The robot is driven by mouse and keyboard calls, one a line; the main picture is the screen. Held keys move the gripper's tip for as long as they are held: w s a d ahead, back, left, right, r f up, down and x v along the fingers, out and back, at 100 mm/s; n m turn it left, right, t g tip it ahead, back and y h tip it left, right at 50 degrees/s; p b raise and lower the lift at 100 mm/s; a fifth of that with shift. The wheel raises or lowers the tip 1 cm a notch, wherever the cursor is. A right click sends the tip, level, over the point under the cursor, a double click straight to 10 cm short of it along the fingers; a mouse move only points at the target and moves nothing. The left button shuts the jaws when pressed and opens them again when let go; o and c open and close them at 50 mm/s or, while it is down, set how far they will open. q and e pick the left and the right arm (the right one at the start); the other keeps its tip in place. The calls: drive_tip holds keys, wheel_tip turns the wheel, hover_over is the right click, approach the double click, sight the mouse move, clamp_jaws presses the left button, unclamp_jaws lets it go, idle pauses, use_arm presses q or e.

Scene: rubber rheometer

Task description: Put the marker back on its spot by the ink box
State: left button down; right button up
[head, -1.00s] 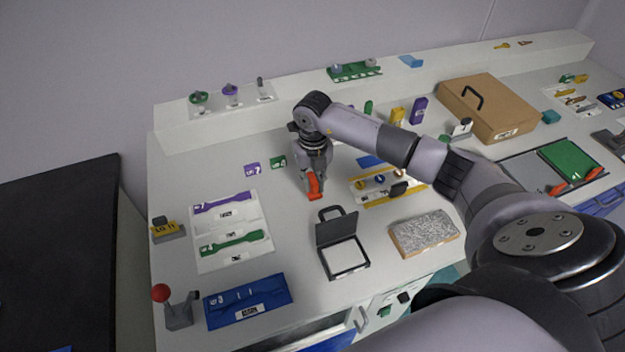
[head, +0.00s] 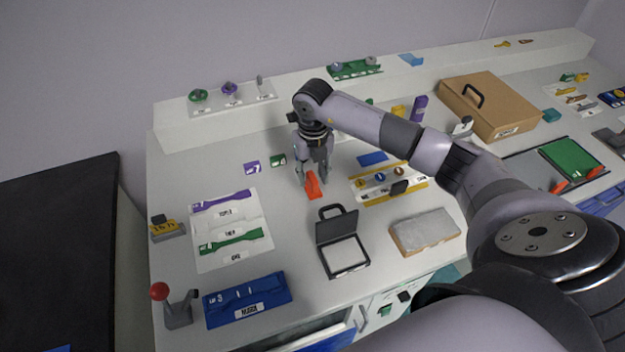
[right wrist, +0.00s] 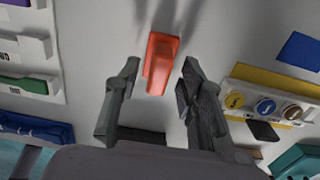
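The orange-red piece that I take for the marker (head: 313,187) rests on the white bench, behind the ink box and apart from it. It also shows in the right wrist view (right wrist: 160,62). The ink box (head: 336,228) is a small black case, open, with a white pad inside. My right gripper (head: 313,178) is open just over the marker, one finger on each side. In the right wrist view gaps show between the marker and both fingers of the gripper (right wrist: 160,74). My left gripper is not in view.
A grey speckled slab (head: 425,232) lies right of the ink box. A yellow-edged board with round badges (head: 372,181) is right of the marker. A white tray with purple and green pieces (head: 233,259) is at left. Bare bench lies between that tray and the ink box.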

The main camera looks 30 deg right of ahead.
sight(313, 176)
wheel_tip(313, 176, up, 10)
drive_tip(key=b, duration=0.2)
drive_tip(key=shift+f, duration=0.1)
